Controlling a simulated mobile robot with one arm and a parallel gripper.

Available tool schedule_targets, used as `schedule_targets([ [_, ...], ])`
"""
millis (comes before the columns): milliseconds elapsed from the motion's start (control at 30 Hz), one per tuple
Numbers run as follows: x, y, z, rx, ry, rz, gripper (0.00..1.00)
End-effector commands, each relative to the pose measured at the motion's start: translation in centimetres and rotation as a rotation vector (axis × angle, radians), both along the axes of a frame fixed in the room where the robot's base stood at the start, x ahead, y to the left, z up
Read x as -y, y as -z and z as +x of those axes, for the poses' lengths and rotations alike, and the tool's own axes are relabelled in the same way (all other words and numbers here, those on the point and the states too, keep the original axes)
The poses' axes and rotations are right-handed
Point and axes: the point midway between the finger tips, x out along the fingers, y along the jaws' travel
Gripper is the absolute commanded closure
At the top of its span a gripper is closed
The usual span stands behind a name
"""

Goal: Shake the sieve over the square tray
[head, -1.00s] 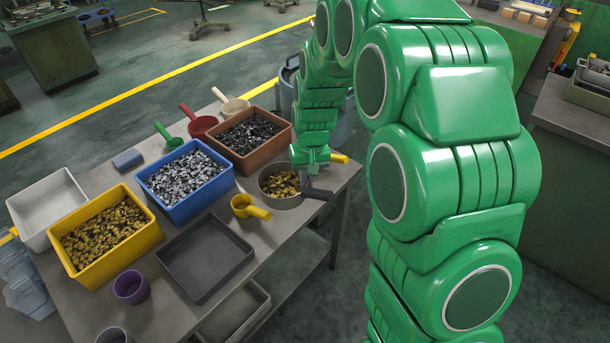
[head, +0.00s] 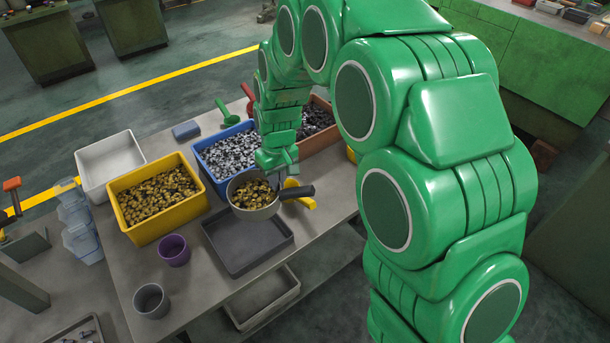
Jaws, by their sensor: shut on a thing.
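The sieve (head: 253,211) is a round grey pan with a dark handle, filled with brass-coloured pieces. My gripper (head: 277,178) is shut on it near the handle side; the fingertips are partly hidden by my arm. The square tray (head: 229,248) is dark grey, shallow and looks empty on the bench. In the picture the sieve overlaps the tray's far edge and appears to be held above the bench, but its exact height is hard to tell.
A yellow bin (head: 141,230) of brass pieces, a blue bin (head: 209,176) of silver pieces and a brown bin (head: 317,142) of dark pieces stand behind. A yellow scoop (head: 299,192) lies right of the sieve. Purple (head: 174,251) and grey (head: 151,302) cups stand front left.

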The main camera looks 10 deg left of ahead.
Motion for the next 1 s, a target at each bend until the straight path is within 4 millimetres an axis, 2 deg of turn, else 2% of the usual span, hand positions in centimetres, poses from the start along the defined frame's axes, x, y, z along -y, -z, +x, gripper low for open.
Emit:
schedule_targets([
  [33,-1.3,0.0,-0.6,0.0,-0.039,0.002,1.0],
  [200,-4.3,0.0,-2.2,0.0,-0.138,0.004,1.0],
  [400,-6.1,0.0,-3.4,-0.002,-0.202,0.004,1.0],
  [667,-6.4,0.4,-3.5,-0.003,-0.212,0.004,1.0],
  [1000,-6.4,2.4,-3.5,-0.004,-0.211,0.004,1.0],
])
